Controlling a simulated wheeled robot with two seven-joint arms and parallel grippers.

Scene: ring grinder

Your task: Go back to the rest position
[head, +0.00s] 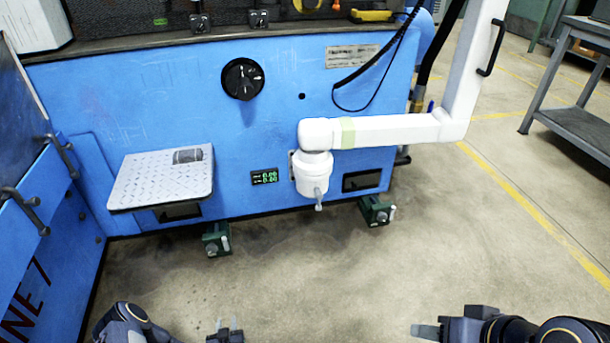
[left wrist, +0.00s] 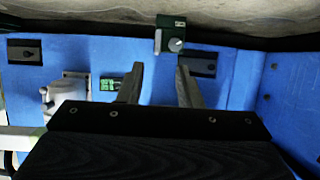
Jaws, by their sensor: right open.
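My left gripper (head: 225,331) is at the bottom edge of the head view, left of the middle, in front of the blue machine (head: 110,80). In the left wrist view the left gripper (left wrist: 160,72) has its two fingers apart with nothing between them. My right gripper (head: 427,331) is at the bottom edge of the head view, right of the middle, and is open. I see nothing held in it. Both grippers are apart from the machine.
A metal step plate (head: 162,178) and a white jointed arm (head: 395,129) stick out from the machine's front. Green feet (head: 216,239) stand at its base. A grey table (head: 580,125) stands at the right. The floor between is clear.

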